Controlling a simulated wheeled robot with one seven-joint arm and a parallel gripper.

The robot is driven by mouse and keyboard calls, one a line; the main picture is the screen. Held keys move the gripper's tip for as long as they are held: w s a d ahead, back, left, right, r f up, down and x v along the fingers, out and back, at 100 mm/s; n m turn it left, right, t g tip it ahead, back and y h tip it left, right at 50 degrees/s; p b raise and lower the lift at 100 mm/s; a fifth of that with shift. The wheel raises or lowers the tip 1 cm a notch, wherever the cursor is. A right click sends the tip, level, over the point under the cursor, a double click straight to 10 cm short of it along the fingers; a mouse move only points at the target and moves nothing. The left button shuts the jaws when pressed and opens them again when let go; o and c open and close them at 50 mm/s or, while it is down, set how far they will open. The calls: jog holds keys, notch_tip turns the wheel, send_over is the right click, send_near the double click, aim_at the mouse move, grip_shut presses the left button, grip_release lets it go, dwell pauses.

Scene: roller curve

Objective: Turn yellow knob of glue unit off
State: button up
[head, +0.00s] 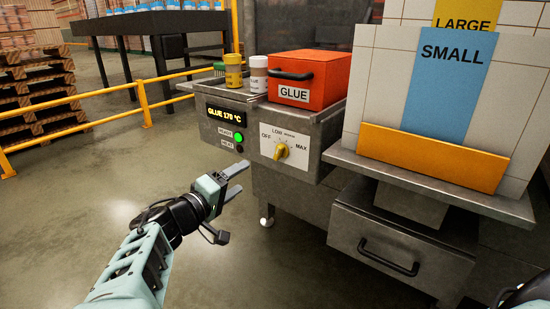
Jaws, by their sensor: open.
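The glue unit (220,97) is a grey metal box whose display reads "GLUE 170 °C". Its yellow knob (280,151) sits on a white dial plate (299,136) marked OFF, LOW and MAX. The knob appears to point up, around the LOW mark, but its exact setting is too small to tell. A green light (239,137) labelled READY is lit, and the one below it is dark. My gripper (241,178) is open and empty, to the left of and below the knob, in front of the unit and apart from it.
An orange-red GLUE box (308,80) and two small bottles (233,71) stand on the unit. To the right are a SMALL panel stack (448,75) and a drawer (390,245) with a black handle. A yellow rail (144,102) runs at the left; the floor before it is clear.

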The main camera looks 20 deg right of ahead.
aim_at(277, 155)
jog(key=b+x, duration=0.1)
jog(key=x, duration=1.4)
jog(key=shift+w+d, duration=0.2)
jog(key=shift+d, duration=0.15)
jog(key=c, duration=1)
